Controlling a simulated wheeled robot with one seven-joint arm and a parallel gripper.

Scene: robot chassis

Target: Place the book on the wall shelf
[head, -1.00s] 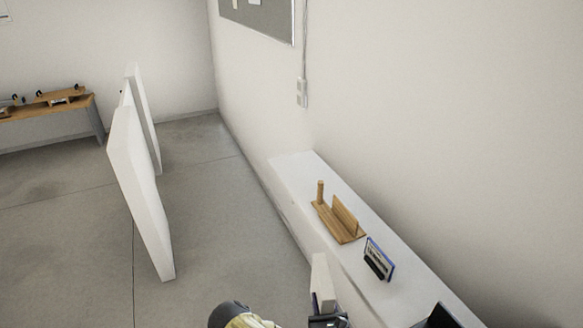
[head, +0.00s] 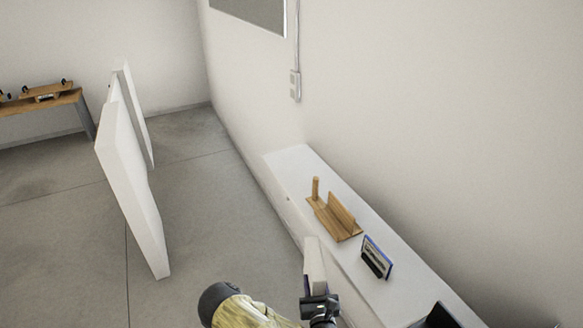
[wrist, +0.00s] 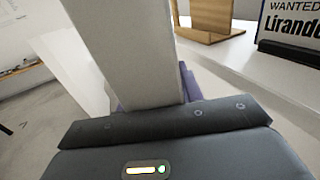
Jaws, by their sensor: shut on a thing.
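My gripper (head: 320,303) is shut on the book (head: 315,262), which stands up from the jaws with pale page edges facing the camera and a purple cover along one side. In the wrist view the book (wrist: 125,50) rises from between the jaws (wrist: 165,108) and hides part of what lies behind. The white wall shelf (head: 288,162) runs along the right wall. In the head view the book overlaps the shelf's front edge; I cannot tell whether they touch.
On the shelf stand a wooden holder (head: 336,224) with an upright post, a small framed sign (head: 376,257) and a dark object (head: 442,316). The far end of the shelf is bare. White panels (head: 130,185) stand on the floor at left, with a wooden table (head: 45,105) beyond.

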